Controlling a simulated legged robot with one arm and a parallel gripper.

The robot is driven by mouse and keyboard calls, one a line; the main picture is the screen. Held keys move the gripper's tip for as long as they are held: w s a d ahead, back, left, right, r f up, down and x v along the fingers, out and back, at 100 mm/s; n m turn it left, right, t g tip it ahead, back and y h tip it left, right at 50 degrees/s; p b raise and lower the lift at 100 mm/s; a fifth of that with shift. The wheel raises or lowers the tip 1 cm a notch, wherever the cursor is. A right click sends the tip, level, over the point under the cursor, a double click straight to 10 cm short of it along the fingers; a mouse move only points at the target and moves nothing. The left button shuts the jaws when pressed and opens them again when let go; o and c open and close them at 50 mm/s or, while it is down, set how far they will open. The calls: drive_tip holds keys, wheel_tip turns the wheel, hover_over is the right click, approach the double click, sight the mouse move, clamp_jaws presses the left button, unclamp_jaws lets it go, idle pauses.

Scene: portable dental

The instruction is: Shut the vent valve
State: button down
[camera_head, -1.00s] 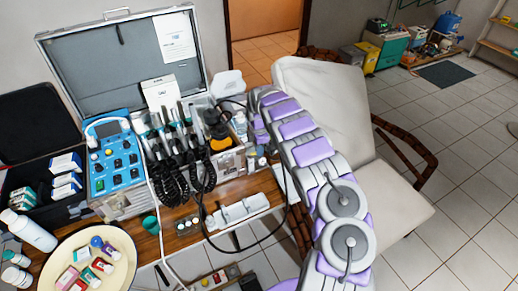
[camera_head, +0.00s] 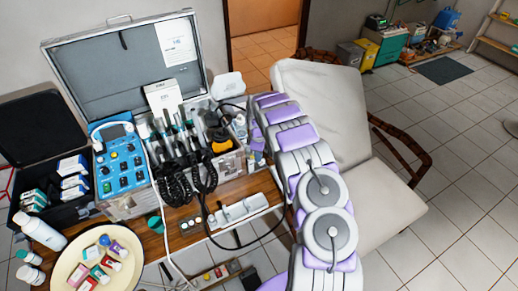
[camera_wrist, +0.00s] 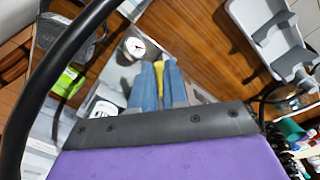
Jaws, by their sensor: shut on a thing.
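In the wrist view my gripper (camera_wrist: 161,68) has two blue fingers close together, with a narrow yellow part (camera_wrist: 159,76) between them. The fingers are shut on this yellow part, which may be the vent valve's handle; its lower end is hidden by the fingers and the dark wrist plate. A small round white-faced gauge (camera_wrist: 134,46) sits just beyond the fingertips, to the left. In the head view my purple and grey arm reaches to the right end of the open metal case (camera_head: 130,205). The fingers and the valve cannot be made out there.
A wooden table (camera_head: 185,240) carries the case, a blue control unit (camera_head: 122,172), coiled black hoses (camera_head: 180,185) and a white holder (camera_head: 238,212), which also shows in the wrist view (camera_wrist: 262,25). A black cable crosses the wrist view's left. A cream chair (camera_head: 385,215) stands right.

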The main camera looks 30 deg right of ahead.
drive_tip(key=shift+s+a+r+m+p, duration=0.15)
drive_tip(key=shift+a+m+p, duration=0.35)
drive_tip(key=shift+m, duration=1.15)
drive_tip(key=shift+s+a+f+m+p, duration=0.1)
drive_tip(key=shift+s+a+m+p, duration=0.3)
drive_tip(key=shift+m, duration=1.2)
drive_tip(key=shift+s+a+r+m+p, duration=0.1)
drive_tip(key=shift+a+m+p, duration=0.55)
drive_tip(key=shift+m, duration=1)
drive_tip(key=shift+w, duration=0.1)
drive_tip(key=c, duration=1.1)
unclamp_jaws()
drive_tip(key=shift+c, duration=0.2)
wheel_tip(320, 180, up, 17)
drive_tip(key=p, duration=0.1)
drive_tip(key=shift+p, duration=0.3)
